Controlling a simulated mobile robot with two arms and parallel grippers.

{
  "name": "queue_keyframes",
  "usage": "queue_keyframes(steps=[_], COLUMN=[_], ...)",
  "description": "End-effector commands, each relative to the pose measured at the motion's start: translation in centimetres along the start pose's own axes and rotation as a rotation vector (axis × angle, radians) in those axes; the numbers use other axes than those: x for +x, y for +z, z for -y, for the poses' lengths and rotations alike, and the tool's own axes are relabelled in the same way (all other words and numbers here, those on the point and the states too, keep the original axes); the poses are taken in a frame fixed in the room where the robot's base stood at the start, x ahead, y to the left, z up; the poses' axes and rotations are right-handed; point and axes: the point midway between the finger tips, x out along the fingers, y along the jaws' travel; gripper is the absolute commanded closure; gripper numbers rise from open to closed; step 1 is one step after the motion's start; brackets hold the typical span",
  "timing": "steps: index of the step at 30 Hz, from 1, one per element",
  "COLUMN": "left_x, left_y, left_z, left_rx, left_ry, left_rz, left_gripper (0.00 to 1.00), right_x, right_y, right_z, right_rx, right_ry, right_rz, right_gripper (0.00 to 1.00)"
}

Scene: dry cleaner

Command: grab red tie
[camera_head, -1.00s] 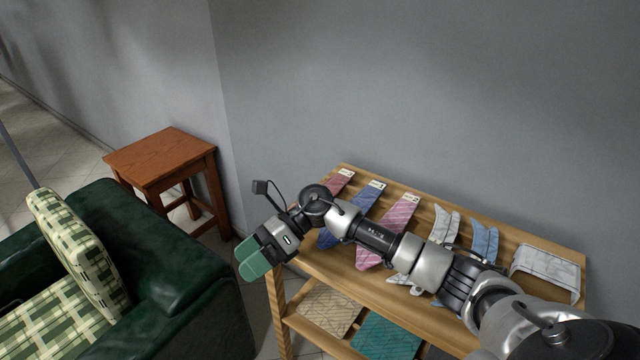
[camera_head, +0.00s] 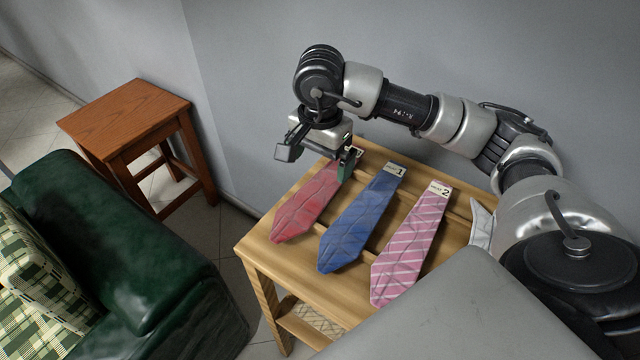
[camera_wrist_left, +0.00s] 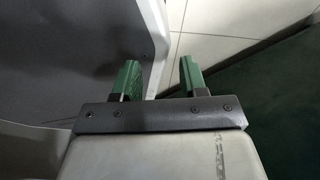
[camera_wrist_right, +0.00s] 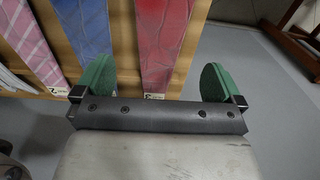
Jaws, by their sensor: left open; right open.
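The red tie (camera_head: 308,208) lies flat at the left end of the wooden shelf's top, its narrow tagged end toward the wall. My right gripper (camera_head: 347,163) points down over that narrow end. In the right wrist view the red tie (camera_wrist_right: 160,42) runs between the two open green fingers (camera_wrist_right: 153,84), nearer the left one, and nothing is gripped. Whether the fingertips touch the shelf cannot be told. My left gripper (camera_wrist_left: 160,78) is open and empty in the left wrist view, above a tiled floor. It does not show in the head view.
A blue tie (camera_head: 357,222) lies just right of the red one, then a pink striped tie (camera_head: 408,250). The wooden shelf (camera_head: 262,252) stands by the grey wall. A green armchair (camera_head: 120,240) and a wooden side table (camera_head: 125,105) stand to the left.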

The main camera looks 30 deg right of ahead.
Motion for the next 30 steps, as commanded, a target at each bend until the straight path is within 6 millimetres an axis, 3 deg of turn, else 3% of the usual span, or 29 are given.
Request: queue_keyframes(steps=[5, 15, 23, 30], left_x=[0.0, -0.4, -0.3, -0.3], left_y=[0.2, -2.4, -1.9, -1.3], left_z=[0.0, -0.2, -0.4, -0.5], left_rx=[0.0, -0.004, -0.005, -0.005], left_ry=[0.0, 0.003, 0.005, 0.006], left_rz=[0.003, -0.038, -0.03, -0.021], left_gripper=[0.57, 0.57, 0.57, 0.57], right_x=[1.4, 5.8, 6.2, 6.2], right_y=[0.0, 0.1, 0.1, 0.1], right_z=[0.0, -0.1, -0.1, -0.1], right_rx=[0.001, 0.002, 0.002, 0.002], right_ry=[0.002, 0.001, -0.001, -0.001], right_rz=[0.002, 0.004, 0.003, 0.003], right_gripper=[0.01, 0.01, 0.01, 0.35])
